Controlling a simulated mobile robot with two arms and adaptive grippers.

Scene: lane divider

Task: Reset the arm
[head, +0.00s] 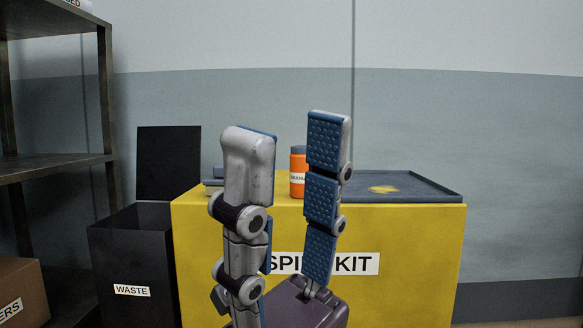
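My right gripper (290,127) stands upright in the middle of the head view, in front of the yellow spill kit box (415,265). Its grey fingers with blue ribbed pads point up. They are spread apart with nothing between them, so it is open and empty. It covers part of the box's front and its "SPILL KIT" label. My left gripper does not show.
An orange bottle (298,172) and a dark tray (435,188) with a yellow patch are on the box. A black waste bin (130,265) with its lid up stands left of it. A metal shelf (55,165) and a cardboard box (22,290) are far left.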

